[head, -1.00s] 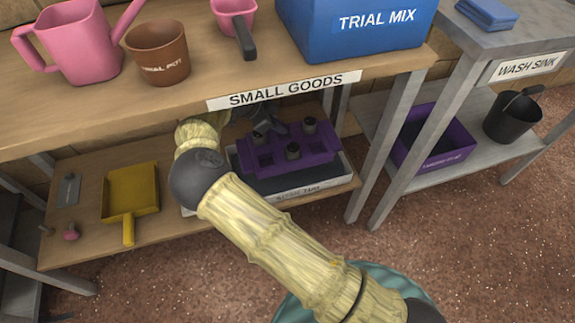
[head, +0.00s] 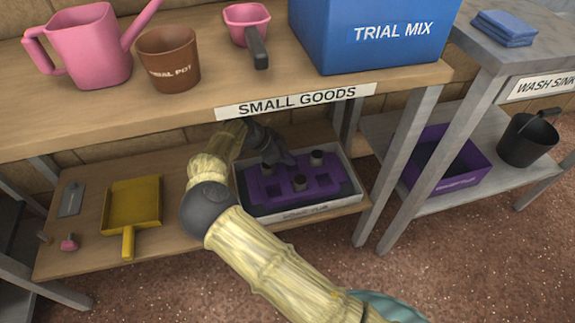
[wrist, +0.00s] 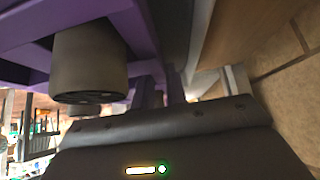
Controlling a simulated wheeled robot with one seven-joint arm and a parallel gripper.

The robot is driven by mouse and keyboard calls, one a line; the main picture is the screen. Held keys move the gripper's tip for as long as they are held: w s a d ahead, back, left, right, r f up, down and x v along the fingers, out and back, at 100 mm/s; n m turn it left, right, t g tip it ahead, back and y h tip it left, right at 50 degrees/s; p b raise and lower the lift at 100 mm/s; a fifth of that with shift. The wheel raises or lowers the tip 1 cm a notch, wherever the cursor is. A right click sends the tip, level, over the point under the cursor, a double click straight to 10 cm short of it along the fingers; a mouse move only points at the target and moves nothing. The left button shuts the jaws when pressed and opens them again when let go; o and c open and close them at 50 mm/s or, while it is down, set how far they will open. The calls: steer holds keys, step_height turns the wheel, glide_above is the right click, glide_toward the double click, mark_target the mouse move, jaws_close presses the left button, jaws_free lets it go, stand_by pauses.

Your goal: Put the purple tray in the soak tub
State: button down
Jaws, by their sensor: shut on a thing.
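The purple tray (head: 322,186) is a rack with square openings and several dark plugs in it. It shows in the head view inside the outline of a white-rimmed tub (head: 352,198) on the lower shelf. I cannot tell whether it rests on the tub's bottom. The tub's front label is too small to read surely. My dark gripper (head: 284,158) is shut on the tray's back left part; its fingertips are partly hidden. In the wrist view, the purple tray (wrist: 140,30) fills the upper left, with a plug (wrist: 88,62) close by.
The upper shelf board, with the SMALL GOODS sign (head: 297,102), hangs over the tub. A table leg (head: 385,165) stands just right of it. A yellow dustpan (head: 132,203) lies to the left. A purple bin (head: 468,176) and black bucket (head: 528,138) sit on the right shelf.

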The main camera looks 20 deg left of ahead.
step_height(320, 180, down, 3)
steer(key=shift+d+f+b, duration=0.1)
steer(key=shift+f+b, duration=0.1)
steer(key=shift+b, duration=0.4)
steer(key=shift+w, duration=0.1)
steer(key=c, duration=1.4)
jaws_free()
steer(key=shift+r+p, duration=0.3)
steer(key=shift+r, duration=0.1)
steer(key=p+v, duration=0.4)
steer(key=v, duration=0.7)
steer(key=shift+p, duration=0.3)
steer(key=shift+a+r, duration=0.1)
steer(key=shift+a, duration=0.1)
